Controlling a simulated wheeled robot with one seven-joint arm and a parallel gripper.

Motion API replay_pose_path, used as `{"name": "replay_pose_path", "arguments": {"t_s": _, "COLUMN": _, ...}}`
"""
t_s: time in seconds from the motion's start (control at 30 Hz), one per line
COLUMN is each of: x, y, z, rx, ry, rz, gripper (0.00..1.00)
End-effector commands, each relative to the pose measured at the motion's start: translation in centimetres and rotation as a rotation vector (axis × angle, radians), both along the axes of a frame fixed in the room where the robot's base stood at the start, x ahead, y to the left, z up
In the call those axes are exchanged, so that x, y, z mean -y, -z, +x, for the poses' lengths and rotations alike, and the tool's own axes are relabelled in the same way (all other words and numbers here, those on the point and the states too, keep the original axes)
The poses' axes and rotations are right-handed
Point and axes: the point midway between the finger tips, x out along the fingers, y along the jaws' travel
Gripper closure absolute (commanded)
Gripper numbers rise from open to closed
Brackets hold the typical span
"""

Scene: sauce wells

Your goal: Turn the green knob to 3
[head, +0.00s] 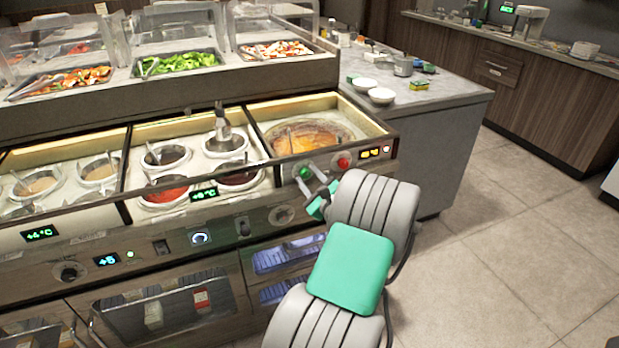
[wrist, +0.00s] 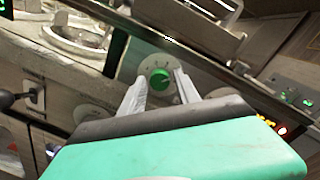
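The green knob (head: 305,172) is on the front panel of the sauce counter, left of a red knob (head: 344,162). In the wrist view the green knob (wrist: 159,79) sits on a pale round dial plate (wrist: 150,66) with small marks too small to read. My gripper (head: 317,190) is in front of the panel at the green knob. In the wrist view its two fingers (wrist: 160,85) are apart, one on each side of the knob. I cannot tell whether they touch it. The pointer's setting cannot be read.
Sauce pots fill the wells, and an orange sauce pan (head: 320,138) with a ladle is above the knobs. A lit display (head: 375,152) is right of the red knob. Another dial (head: 281,215) sits below left. Open floor (head: 500,240) lies to the right.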

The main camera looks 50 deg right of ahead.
Motion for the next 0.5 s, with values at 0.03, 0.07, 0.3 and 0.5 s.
{"name": "replay_pose_path", "arguments": {"t_s": 0.03, "x": 0.0, "y": 0.0, "z": -0.01, "rx": 0.0, "ry": 0.0, "rz": 0.0, "gripper": 0.67}}
{"name": "replay_pose_path", "arguments": {"t_s": 0.07, "x": 0.0, "y": 0.0, "z": -0.01, "rx": 0.0, "ry": 0.0, "rz": 0.0, "gripper": 0.69}}
{"name": "replay_pose_path", "arguments": {"t_s": 0.3, "x": 0.0, "y": -0.01, "z": -0.02, "rx": 0.0, "ry": 0.0, "rz": -0.001, "gripper": 0.89}}
{"name": "replay_pose_path", "arguments": {"t_s": 0.5, "x": 0.02, "y": -0.04, "z": -0.03, "rx": 0.0, "ry": 0.001, "rz": -0.001, "gripper": 1.0}}
